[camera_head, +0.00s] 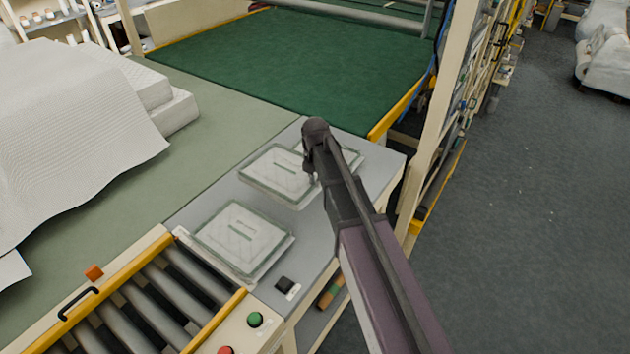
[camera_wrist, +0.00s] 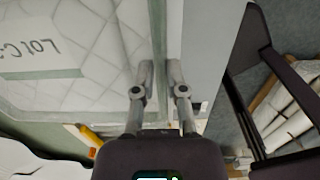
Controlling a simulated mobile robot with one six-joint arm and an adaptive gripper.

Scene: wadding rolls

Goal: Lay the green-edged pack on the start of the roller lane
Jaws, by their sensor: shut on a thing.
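A pale quilted pack with a green edge (camera_head: 278,176) is at my gripper (camera_head: 311,172), over the grey tabletop. In the wrist view the green-edged pack (camera_wrist: 95,62) fills the left, with printed lettering partly cut off. My gripper (camera_wrist: 162,75) is shut on the pack's edge, one finger on each side. In the head view my wrist hides part of the grip. I cannot tell how far the pack is lifted. The roller lane (camera_head: 170,293), with grey rollers and yellow rails, is at the lower left, and its visible rollers are bare.
A similar pack (camera_head: 243,237) lies on the grey table (camera_head: 382,165) near the rollers. Another (camera_head: 350,157) is partly hidden behind my gripper. A small black item (camera_head: 286,284) and green button (camera_head: 255,320) are nearby. A white draped stack (camera_head: 70,130) stands left.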

